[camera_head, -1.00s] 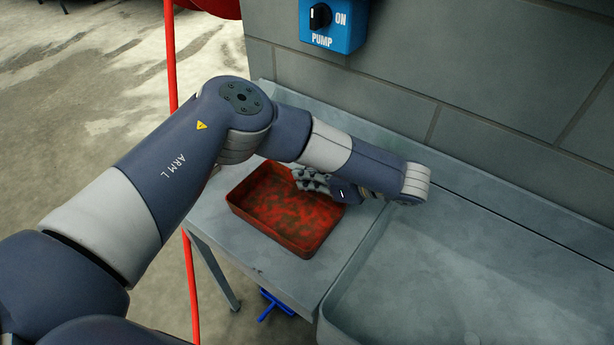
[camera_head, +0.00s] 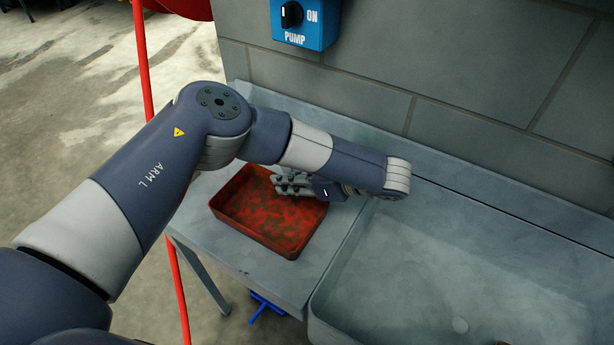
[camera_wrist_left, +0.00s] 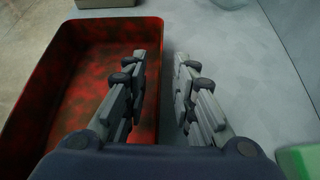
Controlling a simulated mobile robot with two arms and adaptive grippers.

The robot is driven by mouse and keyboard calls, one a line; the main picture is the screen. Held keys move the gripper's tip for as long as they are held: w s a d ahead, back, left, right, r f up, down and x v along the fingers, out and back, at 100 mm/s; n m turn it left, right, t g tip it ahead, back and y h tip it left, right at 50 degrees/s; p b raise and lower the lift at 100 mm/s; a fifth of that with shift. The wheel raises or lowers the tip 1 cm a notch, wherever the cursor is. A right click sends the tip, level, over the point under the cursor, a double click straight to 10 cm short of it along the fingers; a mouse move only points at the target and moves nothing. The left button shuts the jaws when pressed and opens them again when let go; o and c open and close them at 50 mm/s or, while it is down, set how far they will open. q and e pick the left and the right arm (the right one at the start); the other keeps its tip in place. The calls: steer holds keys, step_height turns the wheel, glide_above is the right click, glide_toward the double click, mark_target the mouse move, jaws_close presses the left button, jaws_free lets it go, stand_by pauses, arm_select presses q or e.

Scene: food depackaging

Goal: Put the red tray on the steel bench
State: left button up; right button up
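The red tray (camera_head: 225,216), shallow and rectangular with dark mottling inside, rests on the steel bench (camera_head: 270,277), left of the sink basin. It is empty of separate objects as far as I can see. My left gripper (camera_head: 292,184) is at the tray's far right side. In the left wrist view, its two fingers (camera_wrist_left: 162,95) are apart, one over the inside of the tray (camera_wrist_left: 75,30) and one outside, with the tray's wall between them. Whether either finger touches the wall, I cannot tell. My right gripper is not in view.
The sink basin (camera_head: 440,290) lies to the right. A block wall (camera_head: 450,60) with a blue pump switch (camera_head: 306,18) stands behind. A red pole (camera_head: 143,60) rises at the bench's left. A green and white item (camera_wrist_left: 297,160) shows at the wrist view's lower right.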

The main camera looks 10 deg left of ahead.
arm_select(q)
steer(key=b+v, duration=0.2)
steer(key=v, duration=0.8)
steer(key=shift+b+v, duration=0.3)
steer(key=shift+v, duration=0.5)
steer(key=shift+a, duration=0.1)
